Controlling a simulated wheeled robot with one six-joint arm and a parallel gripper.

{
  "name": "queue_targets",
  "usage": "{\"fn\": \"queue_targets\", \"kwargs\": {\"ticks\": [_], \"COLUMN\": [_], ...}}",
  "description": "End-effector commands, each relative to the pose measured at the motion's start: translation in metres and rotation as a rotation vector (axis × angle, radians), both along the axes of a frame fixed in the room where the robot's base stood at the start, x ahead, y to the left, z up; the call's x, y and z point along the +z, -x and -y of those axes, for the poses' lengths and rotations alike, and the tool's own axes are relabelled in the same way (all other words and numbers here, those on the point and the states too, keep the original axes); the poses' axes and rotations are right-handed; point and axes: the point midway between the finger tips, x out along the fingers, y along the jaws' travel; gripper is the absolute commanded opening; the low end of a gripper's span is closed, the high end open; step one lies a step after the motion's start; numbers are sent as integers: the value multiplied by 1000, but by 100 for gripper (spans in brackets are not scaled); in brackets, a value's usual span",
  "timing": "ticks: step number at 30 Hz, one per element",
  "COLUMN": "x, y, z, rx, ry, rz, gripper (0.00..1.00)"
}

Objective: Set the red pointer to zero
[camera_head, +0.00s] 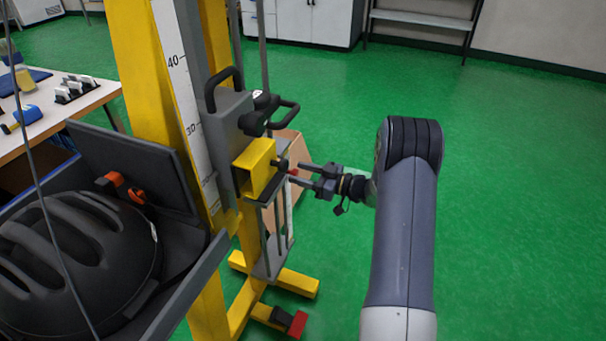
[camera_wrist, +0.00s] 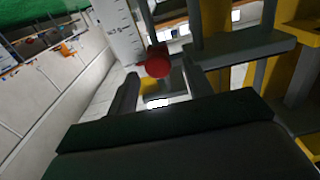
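A small red part (camera_head: 293,171), probably the red pointer, sits beside the yellow block (camera_head: 257,168) on the tower. In the wrist view it is a round red knob (camera_wrist: 157,62) at the lower end of a white marked scale (camera_wrist: 120,35). The pointer's tip and its exact reading cannot be made out. My gripper (camera_head: 299,174) comes from the right with its fingers apart. The red part is close to the fingertips; I cannot tell whether they touch it. In the wrist view the fingers reach toward the knob, with a gap between them.
The yellow tower column carries a tall white scale (camera_head: 184,85) marked 40 and 30. Black handles (camera_head: 283,115) stick out above the yellow block. A black helmet (camera_head: 75,262) lies in a dark tray at left. A cardboard box (camera_head: 296,205) stands behind. Green floor is clear at right.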

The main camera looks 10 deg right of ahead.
Motion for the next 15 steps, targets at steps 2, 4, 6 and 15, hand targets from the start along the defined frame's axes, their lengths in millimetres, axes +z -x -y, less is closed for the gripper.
{"fn": "queue_targets", "kwargs": {"ticks": [2, 4, 6, 15], "x": [-1, -1, -1, 0], "y": [0, 0, 1, 27], "z": [0, 0, 1, 40], "rx": [0, 0, -1, -5], "ry": [0, 0, 0, 0], "rz": [-1, -1, -3, -4], "gripper": [48, 48, 48, 48]}}
